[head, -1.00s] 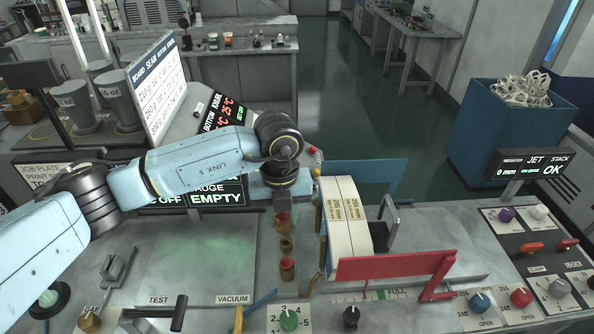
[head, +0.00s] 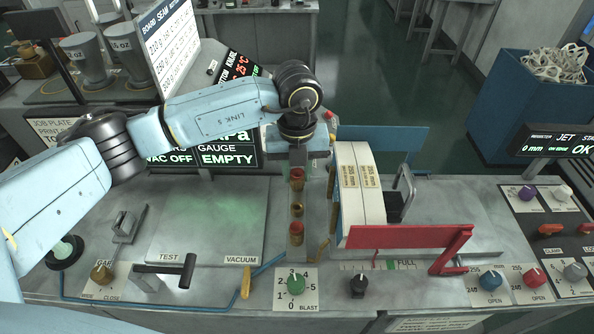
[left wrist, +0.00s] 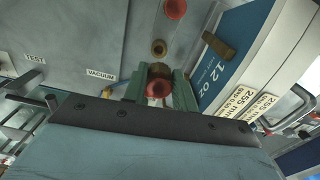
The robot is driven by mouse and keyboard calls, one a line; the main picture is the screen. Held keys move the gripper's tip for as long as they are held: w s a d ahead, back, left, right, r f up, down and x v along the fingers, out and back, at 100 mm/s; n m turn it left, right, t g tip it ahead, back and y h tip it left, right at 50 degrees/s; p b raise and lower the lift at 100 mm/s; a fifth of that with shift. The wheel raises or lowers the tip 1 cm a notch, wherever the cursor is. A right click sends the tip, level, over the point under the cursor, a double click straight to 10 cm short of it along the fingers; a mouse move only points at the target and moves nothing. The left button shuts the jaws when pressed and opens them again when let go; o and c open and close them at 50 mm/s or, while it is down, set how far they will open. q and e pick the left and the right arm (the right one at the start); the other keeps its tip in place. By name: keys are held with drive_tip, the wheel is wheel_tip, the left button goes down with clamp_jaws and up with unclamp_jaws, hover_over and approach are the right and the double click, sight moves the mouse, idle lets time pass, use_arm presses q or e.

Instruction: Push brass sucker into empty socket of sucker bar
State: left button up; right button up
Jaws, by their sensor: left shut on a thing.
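My left gripper (head: 297,164) is over the far end of the short row on the console. In the left wrist view its two green fingers (left wrist: 160,92) are closed on either side of a brass sucker with a red rim (left wrist: 158,88). This sucker also shows just under the gripper in the head view (head: 297,175); I cannot tell whether it is seated. Nearer me is a brass ring with a dark hole (head: 297,209), apparently the empty socket, also in the wrist view (left wrist: 158,47). The bar itself is hard to make out. My right gripper is not in view.
The carton-blank stack (head: 358,195) stands close on the right, between a blue plate (head: 400,145) and a red rail (head: 410,236). A flat grey plate (head: 210,215) lies clear on the left. Knobs, including a green one (head: 295,284), line the front edge.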

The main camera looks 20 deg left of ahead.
sight(297, 170)
use_arm(q)
wheel_tip(297, 170, down, 4)
drive_tip(key=b, duration=0.3)
drive_tip(key=shift+f, duration=0.5)
drive_tip(key=shift+b, duration=0.45)
idle(1.2)
drive_tip(key=shift+f+b, duration=1.3)
drive_tip(key=shift+f, duration=0.35)
drive_tip(key=o, duration=1)
drive_tip(key=shift+o, duration=0.2)
drive_tip(key=shift+r, duration=0.1)
wheel_tip(297, 170, up, 13)
drive_tip(key=shift+r+b, duration=0.15)
drive_tip(key=shift+b, duration=0.35)
